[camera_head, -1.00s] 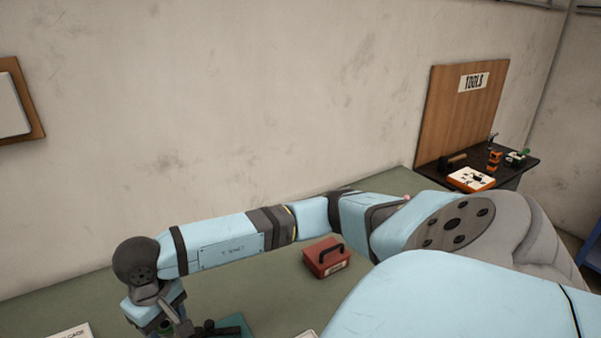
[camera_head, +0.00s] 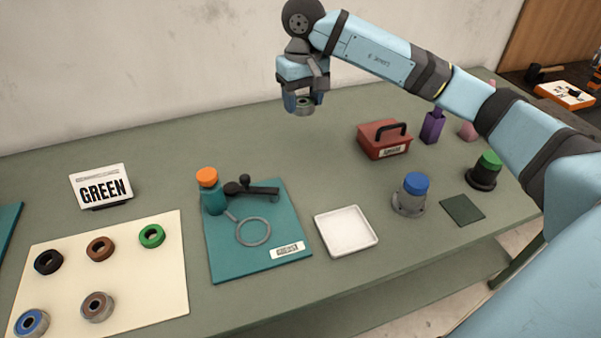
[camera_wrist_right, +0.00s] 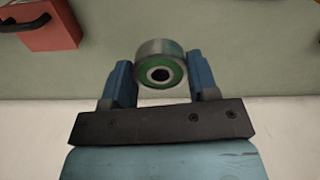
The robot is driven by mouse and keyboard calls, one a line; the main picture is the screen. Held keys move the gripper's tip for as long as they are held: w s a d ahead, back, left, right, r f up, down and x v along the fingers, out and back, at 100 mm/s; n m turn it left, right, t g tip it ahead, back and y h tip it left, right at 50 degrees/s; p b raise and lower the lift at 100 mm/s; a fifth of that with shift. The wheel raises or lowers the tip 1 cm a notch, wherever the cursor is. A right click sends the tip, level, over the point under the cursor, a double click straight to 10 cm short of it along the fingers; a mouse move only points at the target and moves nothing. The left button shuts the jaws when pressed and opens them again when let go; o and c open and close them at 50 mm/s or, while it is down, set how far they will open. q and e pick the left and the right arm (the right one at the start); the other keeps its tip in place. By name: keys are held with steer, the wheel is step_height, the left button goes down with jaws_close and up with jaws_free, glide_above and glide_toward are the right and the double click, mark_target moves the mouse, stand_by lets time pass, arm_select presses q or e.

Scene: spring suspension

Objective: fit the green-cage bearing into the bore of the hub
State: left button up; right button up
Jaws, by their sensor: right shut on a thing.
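My right gripper (camera_head: 303,101) is shut on a green-cage bearing (camera_head: 304,107), held above the back of the green bench. In the right wrist view the bearing (camera_wrist_right: 160,68), a steel ring with a green cage and dark centre hole, sits between the two blue fingers (camera_wrist_right: 160,82). No open hub bore is clearly visible. A grey flanged housing with a blue top (camera_head: 408,203) and a dark flanged one with a green top (camera_head: 482,181) stand at the right; I cannot tell whether either is the hub. My left gripper is out of view.
A cream mat (camera_head: 140,285) holds several rings and bearings at left, below a GREEN sign (camera_head: 101,187). A teal mat (camera_head: 225,262) carries a bottle and tools. A white tray (camera_head: 346,231) is empty. A red toolbox (camera_head: 380,141) stands right of the gripper.

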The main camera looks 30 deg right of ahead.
glide_above(303, 174)
step_height(303, 174, down, 14)
steer(key=shift+w+f, duration=0.1)
steer(key=shift+f, duration=0.1)
step_height(303, 174, down, 4)
steer(key=shift+f, duration=0.2)
steer(key=shift+f, duration=0.2)
steer(key=o, duration=1)
steer(key=shift+r, duration=0.1)
